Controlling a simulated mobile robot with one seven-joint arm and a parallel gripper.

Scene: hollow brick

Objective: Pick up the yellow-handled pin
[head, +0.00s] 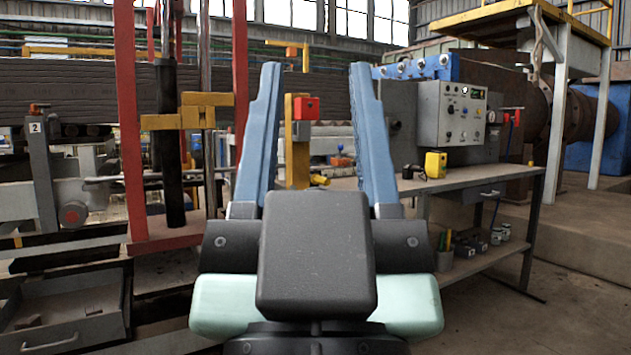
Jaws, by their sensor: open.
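My gripper (315,70) is open in the middle of the head view, with its two blue fingers spread wide and pointing away from me. No thing is held between them. A small yellow piece (320,180) shows low between the fingers, just above my gripper's dark body. It may be the handle of the yellow-handled pin, but it is too small and partly hidden to tell. No pin shaft shows clearly.
A workbench (480,183) stands to the right, bearing a yellow block (435,164) and a grey control box (452,114). A yellow post (297,150) with a red box (306,108) rises between the fingers. A red frame (130,120) stands left. Floor at lower right is clear.

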